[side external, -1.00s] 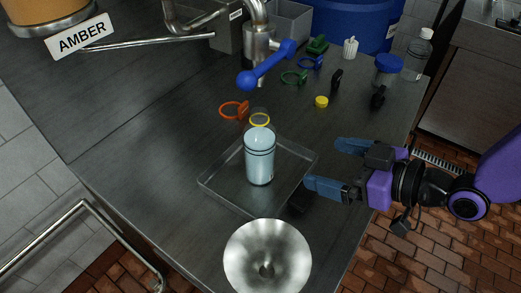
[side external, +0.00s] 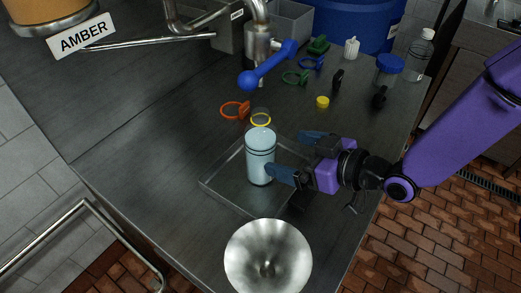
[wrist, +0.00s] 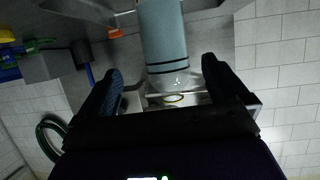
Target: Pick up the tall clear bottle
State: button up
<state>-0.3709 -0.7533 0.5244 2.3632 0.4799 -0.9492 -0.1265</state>
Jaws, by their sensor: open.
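The tall clear bottle (side external: 260,158) stands upright in a shallow metal tray (side external: 225,199). It holds pale blue liquid, with dark bands and a yellow ring at its neck. My gripper (side external: 298,158) is open, level with the bottle and just to its right in the side view. The near finger appears to overlap the bottle's lower right edge; I cannot tell whether it touches. In the wrist view the bottle (wrist: 163,40) appears upside down, ahead of and between the open fingers of my gripper (wrist: 160,78).
A blue-handled valve (side external: 265,68) and spout stand behind the bottle. An orange ring (side external: 235,110), a yellow cap (side external: 322,102), a blue-lidded jar (side external: 388,70) and another clear bottle (side external: 418,55) are farther back. The table's left is clear.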

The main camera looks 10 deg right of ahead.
aim_at(275, 149)
jog(key=x, duration=0.3)
jog(key=shift+w+a, duration=0.1)
jog(key=shift+w, duration=0.05)
jog(key=shift+s+a+x, duration=0.15)
jog(key=shift+x, duration=1.15)
jog(key=shift+s+a+x, duration=0.1)
jog(key=shift+s+x, duration=0.05)
jog(key=shift+x, duration=1.15)
jog(key=shift+f, duration=0.15)
jog(key=c, duration=1.5)
jog(key=shift+c, duration=0.2)
